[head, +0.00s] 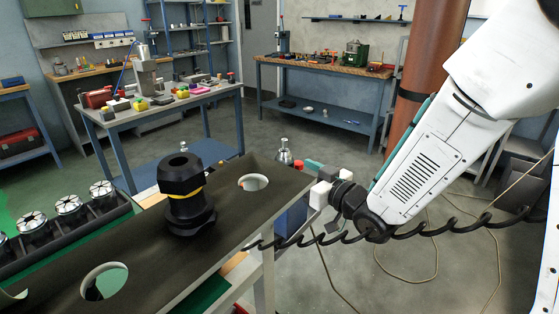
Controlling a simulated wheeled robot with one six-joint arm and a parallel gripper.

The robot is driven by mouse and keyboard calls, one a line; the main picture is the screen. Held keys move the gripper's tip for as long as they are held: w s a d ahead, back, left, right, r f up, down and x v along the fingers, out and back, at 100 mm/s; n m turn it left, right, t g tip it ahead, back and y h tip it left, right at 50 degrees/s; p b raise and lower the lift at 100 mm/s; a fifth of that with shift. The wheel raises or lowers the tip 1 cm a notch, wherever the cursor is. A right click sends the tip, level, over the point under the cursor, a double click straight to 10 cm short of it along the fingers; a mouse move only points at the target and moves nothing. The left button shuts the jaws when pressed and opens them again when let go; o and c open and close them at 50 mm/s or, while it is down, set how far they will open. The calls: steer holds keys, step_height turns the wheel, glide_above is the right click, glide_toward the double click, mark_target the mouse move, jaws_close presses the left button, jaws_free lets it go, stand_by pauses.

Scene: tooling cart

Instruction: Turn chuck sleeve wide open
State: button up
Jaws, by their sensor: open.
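The chuck (184,176) stands upright on the dark top plate of the cart, left of the picture's middle. It is black, with a faceted upper sleeve (181,172), a yellow band (185,193) below it and a wider black collar (190,215) at its foot. How far the sleeve is turned cannot be told. My gripper (321,184) is at the end of the white arm, beyond the plate's right edge. It is open and small in view, clearly apart from the chuck. Nothing shows between its fingers.
The cart plate (140,245) has two round holes, one right of the chuck and one at front left. Several silver tool holders (69,205) stand in a rack at left. Workbenches with tools stand behind. A coiled black cable hangs by my arm. Air above the plate is clear.

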mark_target(280, 160)
steer(key=x, duration=0.7)
steer(key=shift+w+a+r, duration=0.1)
steer(key=shift+w+a, duration=0.15)
steer(key=shift+a, duration=0.1)
steer(key=c, duration=1)
